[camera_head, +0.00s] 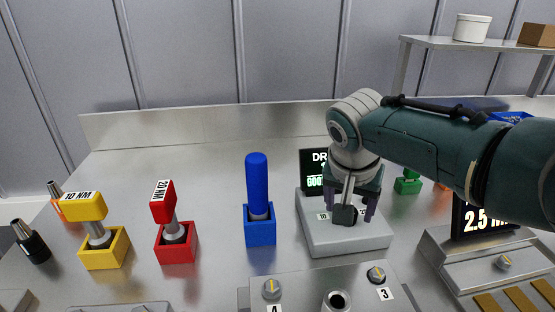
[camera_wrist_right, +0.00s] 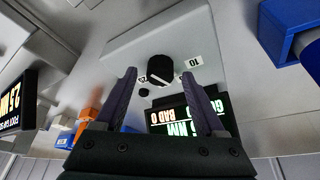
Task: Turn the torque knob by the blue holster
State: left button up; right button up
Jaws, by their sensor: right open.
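The blue holster (camera_head: 260,232) stands upright with a blue-handled driver (camera_head: 257,183) in it. To its right is a grey box (camera_head: 355,243) with a dark display. In the right wrist view, a black round knob (camera_wrist_right: 160,68) with a white pointer line sits on this box, between number labels. My right gripper (camera_wrist_right: 159,74) is open, its fingers on either side of the knob in that view; I cannot tell whether they touch it. My left gripper is not in view.
Red (camera_head: 176,243) and yellow (camera_head: 105,248) holsters with drivers stand left. A front panel (camera_head: 310,284) has knobs marked 4 and 3. Another display unit (camera_head: 460,262) with a knob stands right, near a green object (camera_head: 408,183). A shelf (camera_head: 455,43) is behind.

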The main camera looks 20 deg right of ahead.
jog(key=p+v, duration=0.4)
jog(key=v, duration=0.5)
jog(key=shift+r, duration=0.35)
